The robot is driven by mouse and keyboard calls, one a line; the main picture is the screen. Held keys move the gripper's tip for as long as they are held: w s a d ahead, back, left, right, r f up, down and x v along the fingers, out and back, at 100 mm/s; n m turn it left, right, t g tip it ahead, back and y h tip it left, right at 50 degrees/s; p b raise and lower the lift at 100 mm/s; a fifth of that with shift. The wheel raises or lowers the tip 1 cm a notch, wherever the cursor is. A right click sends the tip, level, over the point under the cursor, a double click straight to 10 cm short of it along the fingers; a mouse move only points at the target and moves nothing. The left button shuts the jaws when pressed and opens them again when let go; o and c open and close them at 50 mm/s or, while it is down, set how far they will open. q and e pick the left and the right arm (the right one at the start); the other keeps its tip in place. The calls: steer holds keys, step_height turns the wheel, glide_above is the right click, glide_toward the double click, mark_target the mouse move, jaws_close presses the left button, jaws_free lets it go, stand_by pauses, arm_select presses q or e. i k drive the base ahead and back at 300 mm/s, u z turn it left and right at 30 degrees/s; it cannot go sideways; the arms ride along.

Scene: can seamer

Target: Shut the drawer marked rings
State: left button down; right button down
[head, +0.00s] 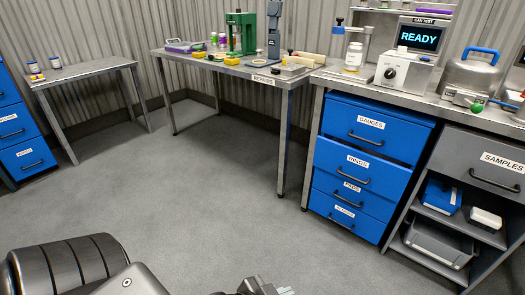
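The drawer whose label reads as rings (364,177) is the second front down in a blue cabinet under the bench at the right of the head view. It has a black bar handle, and I cannot tell clearly how far its front stands out from the cabinet. The drawer marked gauges (345,124) is above it and the drawer marked pads (330,181) below. Part of a gripper, seemingly my left (270,289), shows at the bottom edge, well short of the cabinet and apart from it. Its fingers are mostly cut off. My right gripper is not in view.
A grey drawer marked samples (465,158) and open shelves with a grey bin (437,245) stand right of the cabinet. A steel table (285,82) is to its left. Another blue cabinet (22,135) is at the far left. The grey floor (215,190) between is clear.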

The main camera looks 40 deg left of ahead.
mark_target(386, 176)
steer(key=u, duration=0.2)
steer(key=k, duration=0.5)
steer(key=u, duration=1.05)
steer(key=i, duration=0.8)
steer(key=u, duration=0.65)
steer(key=i, duration=0.9)
steer(key=z, duration=0.65)
steer(key=i, duration=0.8)
steer(key=z, duration=0.65)
